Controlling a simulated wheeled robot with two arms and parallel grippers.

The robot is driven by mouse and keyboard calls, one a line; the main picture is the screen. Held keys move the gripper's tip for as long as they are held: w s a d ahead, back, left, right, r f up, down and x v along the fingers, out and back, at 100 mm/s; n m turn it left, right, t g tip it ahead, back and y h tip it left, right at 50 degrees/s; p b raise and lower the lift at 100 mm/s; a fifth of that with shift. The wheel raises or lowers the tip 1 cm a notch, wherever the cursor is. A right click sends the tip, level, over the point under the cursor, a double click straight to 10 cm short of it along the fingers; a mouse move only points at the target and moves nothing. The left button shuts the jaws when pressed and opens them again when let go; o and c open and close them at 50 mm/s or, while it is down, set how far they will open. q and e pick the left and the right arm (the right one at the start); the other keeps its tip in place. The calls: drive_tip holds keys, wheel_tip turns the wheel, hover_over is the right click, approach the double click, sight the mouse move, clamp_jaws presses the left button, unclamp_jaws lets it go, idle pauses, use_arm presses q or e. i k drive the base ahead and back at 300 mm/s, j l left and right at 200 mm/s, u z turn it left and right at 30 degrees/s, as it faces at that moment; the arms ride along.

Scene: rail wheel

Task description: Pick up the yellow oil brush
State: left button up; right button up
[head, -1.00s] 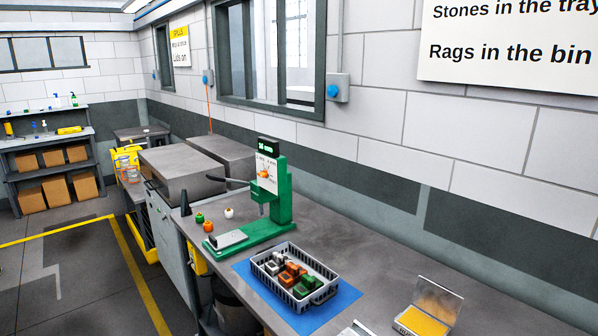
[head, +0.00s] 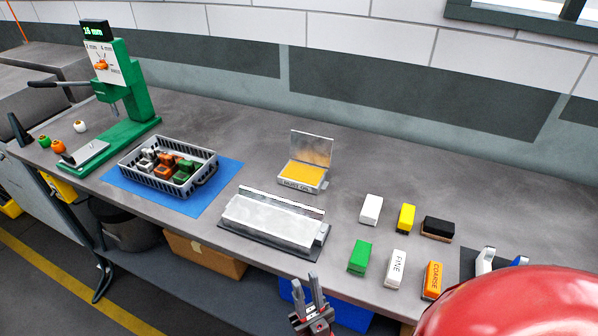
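A small yellow block with a dark end (head: 405,218) stands on the right part of the bench, between a white block and a black one. It is the best match for the yellow oil brush; I cannot make out bristles. My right gripper (head: 305,279) is at the bottom middle, in front of the bench edge. Its two fingers point up and apart, with nothing between them. It is well left of and nearer than the yellow block. My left gripper is not in view.
Near the yellow block stand white (head: 371,209), black (head: 437,228), green (head: 359,256), FINE (head: 396,268) and COARSE (head: 433,279) blocks. An open tin with a yellow pad (head: 304,173), a grey stone holder (head: 270,222) and a basket (head: 134,171) stand left. A red dome (head: 520,305) covers the bottom right.

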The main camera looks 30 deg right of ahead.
sight(405, 221)
drive_tip(key=z, duration=1.6)
